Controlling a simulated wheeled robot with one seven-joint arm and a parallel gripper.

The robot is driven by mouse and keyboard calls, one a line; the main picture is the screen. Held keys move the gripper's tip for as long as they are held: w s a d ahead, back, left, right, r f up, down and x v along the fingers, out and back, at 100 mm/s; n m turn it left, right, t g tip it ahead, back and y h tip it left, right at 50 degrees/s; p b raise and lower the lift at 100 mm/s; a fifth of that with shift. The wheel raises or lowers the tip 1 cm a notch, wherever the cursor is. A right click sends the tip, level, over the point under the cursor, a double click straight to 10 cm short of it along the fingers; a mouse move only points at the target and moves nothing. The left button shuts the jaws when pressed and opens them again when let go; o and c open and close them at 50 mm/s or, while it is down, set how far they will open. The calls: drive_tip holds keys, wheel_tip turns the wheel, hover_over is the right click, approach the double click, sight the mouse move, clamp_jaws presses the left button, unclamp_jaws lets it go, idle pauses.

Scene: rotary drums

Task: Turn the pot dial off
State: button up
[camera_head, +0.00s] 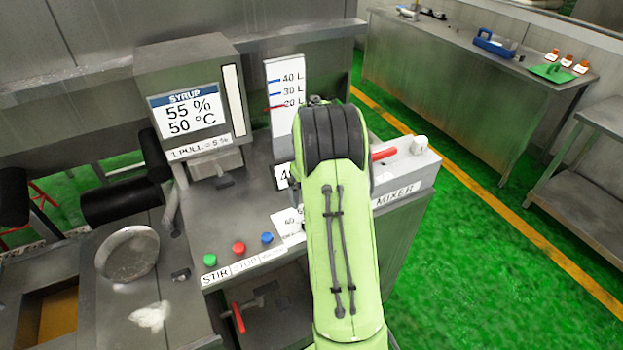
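My green arm (345,265) reaches forward over the steel console (225,235) and covers its right-middle part. My gripper does not show; it is hidden beyond the dark end of the arm. No dial knob clearly labelled for the pot shows. A white plate with partly readable marks (288,222) lies on the console just left of my arm, which cuts off its right side. It may be a dial's scale, but I cannot tell. Whether a knob sits behind my arm, and how it is set, is hidden.
Green, red and blue buttons (238,247) line the console front. A syrup display (190,110) reads 55 % and 50 °C. A white level scale (287,95) stands behind. The mixer box (408,178) with a red lever (384,154) is right of my arm. Green floor (470,270) is clear further right.

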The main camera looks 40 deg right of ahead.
wheel_tip(320, 180, up, 6)
drive_tip(key=shift+f, duration=0.1)
idle(0.4)
